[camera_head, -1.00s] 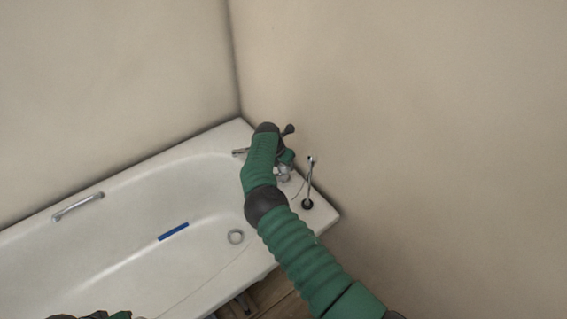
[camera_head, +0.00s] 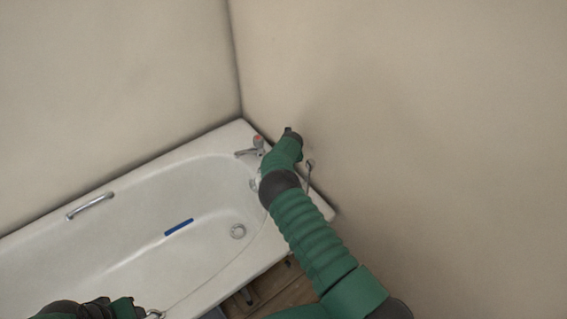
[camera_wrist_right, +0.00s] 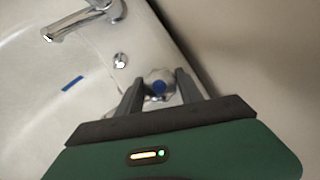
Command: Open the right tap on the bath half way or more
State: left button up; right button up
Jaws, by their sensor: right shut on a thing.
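The right tap's chrome knob with a blue cap (camera_wrist_right: 159,86) sits between the two dark fingers of my right gripper (camera_wrist_right: 160,88) in the right wrist view. The fingers are shut on the knob, one on each side. In the head view my right wrist and forearm hide this knob and the fingers. The chrome spout (camera_head: 246,153) and the red-capped left tap (camera_head: 258,140) show beside my arm. The spout also shows in the right wrist view (camera_wrist_right: 72,22). My left gripper (camera_head: 105,308) is at the bottom left edge, partly cut off, its fingers unclear.
A thin chrome fitting (camera_head: 310,172) stands right of my arm. The wall rises close behind the taps.

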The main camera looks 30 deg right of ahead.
jog(key=shift+r+n+y, duration=0.1)
jog(key=shift+n+y, duration=0.4)
jog(key=shift+n, duration=0.5)
jog(key=o, duration=1.4)
jog(key=p+v, duration=0.2)
jog(key=v, duration=1.4)
jog(key=shift+s+r+p, duration=0.2)
jog(key=shift+r+p, duration=0.05)
jog(key=shift+p, duration=0.15)
